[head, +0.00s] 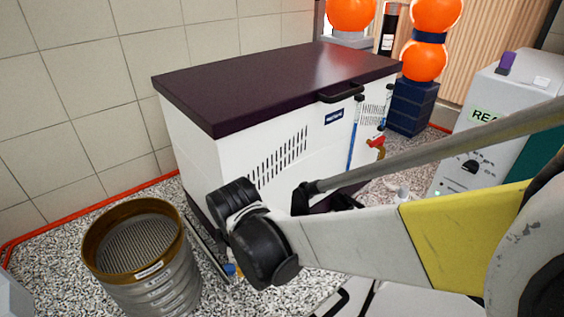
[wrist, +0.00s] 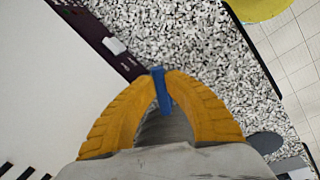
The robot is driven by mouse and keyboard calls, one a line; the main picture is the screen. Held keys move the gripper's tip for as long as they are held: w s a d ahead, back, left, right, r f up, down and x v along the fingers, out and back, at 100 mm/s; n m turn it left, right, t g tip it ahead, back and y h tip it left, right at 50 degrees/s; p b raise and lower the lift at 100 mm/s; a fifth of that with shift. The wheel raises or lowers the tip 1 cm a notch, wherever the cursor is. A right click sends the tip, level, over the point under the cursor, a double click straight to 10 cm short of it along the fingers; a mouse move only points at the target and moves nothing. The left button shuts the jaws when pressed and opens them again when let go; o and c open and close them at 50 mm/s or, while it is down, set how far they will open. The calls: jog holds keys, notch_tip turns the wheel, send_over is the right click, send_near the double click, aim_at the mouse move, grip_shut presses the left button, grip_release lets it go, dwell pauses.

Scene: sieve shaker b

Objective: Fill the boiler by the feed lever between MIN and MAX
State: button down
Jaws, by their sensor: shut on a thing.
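The white boiler cabinet (head: 185,145) with a dark lid stands in the middle of the head view. On its right-hand front, a narrow upright gauge (head: 352,145) shows a blue column; MIN and MAX marks are too small to read. In the wrist view, the yellow fingers of my gripper (wrist: 161,86) are shut on a blue lever (wrist: 157,73), which I take for the feed lever. It is beside the cabinet's dark base strip (wrist: 98,36). In the head view, a small blue part (head: 230,269) shows low beside the cabinet, and my wrist hides most of the fingers.
A stack of round metal sieves (head: 150,287) stands at the left. A red-handled valve (head: 376,142) sits near the gauge. A grey machine (head: 504,95) stands at the right, orange spheres (head: 424,60) behind. The speckled floor (head: 60,240) is clear at the far left.

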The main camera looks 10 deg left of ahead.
jog(key=c, duration=1.7)
grip_release()
jog(key=shift+o, duration=0.2)
notch_tip(320, 180, up, 12)
jog(key=s, duration=0.2)
jog(key=shift+d+f, duration=0.15)
jog(key=shift+d, duration=0.2)
jog(key=shift+s, duration=0.1)
